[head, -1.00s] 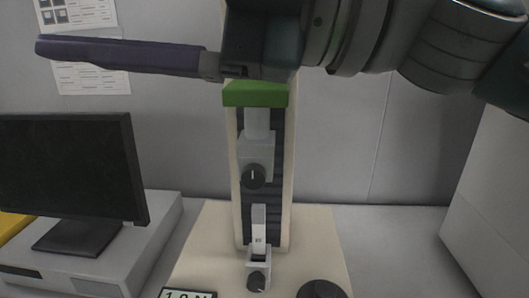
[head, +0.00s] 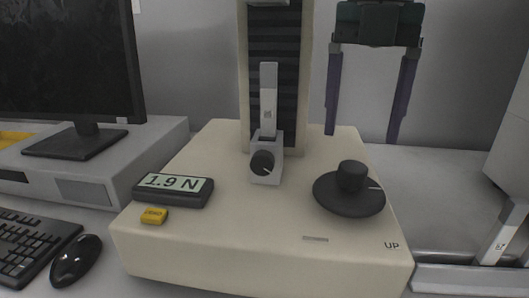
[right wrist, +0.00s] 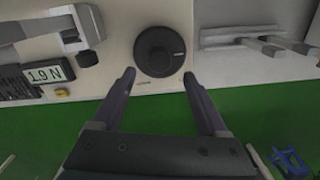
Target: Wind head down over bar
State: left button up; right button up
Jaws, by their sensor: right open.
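The test stand's cream base (head: 235,235) carries a black hand wheel (head: 349,195) with a raised knob (head: 352,175). A small pale bar (head: 268,95) stands upright in the lower clamp (head: 266,160). The moving head is almost wholly cut off at the picture's top. A display (head: 173,189) reads 1.9 N. My right gripper (head: 362,135) is open and empty, its purple fingers pointing down, above and behind the wheel. In the right wrist view, the wheel (right wrist: 160,50) lies just beyond and between the open fingertips (right wrist: 159,77), with no visible contact. My left gripper is not in view.
A yellow button (head: 153,215) sits before the display. A monitor (head: 65,65), keyboard (head: 30,245) and mouse (head: 76,262) are at left. The column (head: 305,60) stands close to the left of my right gripper. Metal parts (head: 497,235) lie at right.

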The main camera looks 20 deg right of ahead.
aim_at(354, 166)
notch_tip(354, 166, down, 6)
jog(key=shift+r, duration=0.2)
grip_shut()
dwell(0.6)
